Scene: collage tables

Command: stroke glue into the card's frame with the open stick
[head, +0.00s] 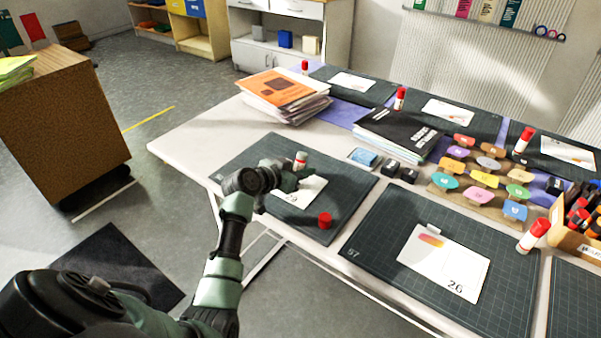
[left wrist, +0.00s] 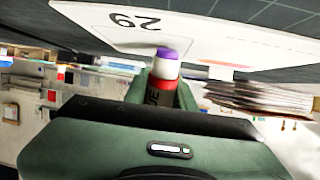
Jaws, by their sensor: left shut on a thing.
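In the left wrist view, the stick (left wrist: 165,72) shows a purple glue tip, a white part and a red part between my green fingers (left wrist: 158,98). The tip is over or at the white card (head: 312,190), numbered 29 in the left wrist view (left wrist: 125,22); I cannot tell whether it touches. Thin frame lines show on that card. My gripper hides part of the card in the head view. The red cap (head: 325,220) stands on the mat's right part.
The dark cutting mat (head: 245,160) lies at the table's left end. Another mat (head: 365,245) with card 26 (head: 440,265) is to the right. A paper stack (head: 285,92), black folders (head: 398,130), a blue item (head: 364,157) and colored stamps (head: 484,179) stand behind.

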